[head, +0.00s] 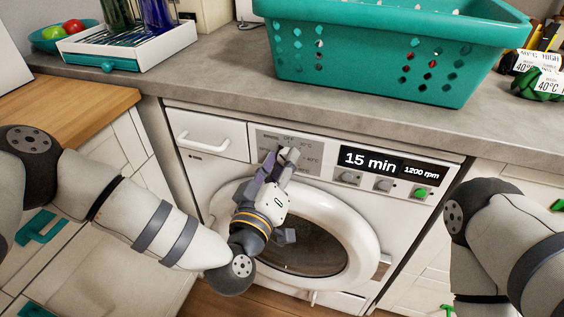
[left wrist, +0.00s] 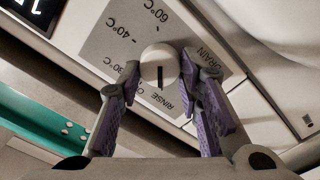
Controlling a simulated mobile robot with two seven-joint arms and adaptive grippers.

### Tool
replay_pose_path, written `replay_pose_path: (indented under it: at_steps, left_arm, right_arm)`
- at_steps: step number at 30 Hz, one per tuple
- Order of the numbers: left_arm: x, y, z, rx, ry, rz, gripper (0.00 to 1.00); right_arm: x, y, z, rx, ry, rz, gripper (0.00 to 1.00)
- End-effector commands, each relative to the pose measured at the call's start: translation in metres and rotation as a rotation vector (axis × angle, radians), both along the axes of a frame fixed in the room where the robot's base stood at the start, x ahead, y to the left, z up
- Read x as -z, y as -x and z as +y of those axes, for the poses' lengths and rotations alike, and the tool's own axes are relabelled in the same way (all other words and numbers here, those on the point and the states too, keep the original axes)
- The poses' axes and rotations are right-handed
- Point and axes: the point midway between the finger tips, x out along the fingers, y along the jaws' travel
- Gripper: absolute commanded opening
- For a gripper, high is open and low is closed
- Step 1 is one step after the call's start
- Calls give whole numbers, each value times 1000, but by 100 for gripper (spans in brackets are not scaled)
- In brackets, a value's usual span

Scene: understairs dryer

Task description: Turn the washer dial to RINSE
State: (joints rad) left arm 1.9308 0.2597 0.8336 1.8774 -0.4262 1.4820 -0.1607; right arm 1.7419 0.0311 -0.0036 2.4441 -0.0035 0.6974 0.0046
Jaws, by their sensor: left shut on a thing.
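The white washer (head: 215,165) stands under the counter, with a grey dial panel (head: 305,150) at its upper front. In the left wrist view the round white dial (left wrist: 160,63) has a dark pointer line, directed down in the picture toward the OFF and RINSE lettering; which label it meets exactly I cannot tell. The labels 60°C, 40°C, 30°C, RINSE and DRAIN surround it. My left gripper (head: 279,160) is at the panel, its purple-padded fingers closed on the dial's two sides, also seen in the left wrist view (left wrist: 161,70). My right gripper is out of view.
The round washer door (head: 355,240) is below my left gripper. A display (head: 385,165) reads 15 min, 1200 rpm, with small knobs and a green button (head: 420,193) below. A teal basket (head: 375,55) sits on the counter above. A white drawer (head: 207,135) is left of the panel.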

Motion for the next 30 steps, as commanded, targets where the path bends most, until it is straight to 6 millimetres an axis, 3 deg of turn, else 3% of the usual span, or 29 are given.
replay_pose_path:
  at_steps: [20, 21, 23, 30]
  left_arm:
    - [1, 0, 0, 1, 60, 21, 4]
    - [1, 0, 0, 1, 60, 21, 37]
    - [1, 0, 0, 1, 59, 21, 50]
    - [1, 0, 0, 1, 60, 20, 51]
  right_arm:
    - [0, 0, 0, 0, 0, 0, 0]
    - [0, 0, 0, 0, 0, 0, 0]
    - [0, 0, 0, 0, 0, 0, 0]
    - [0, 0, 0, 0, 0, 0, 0]
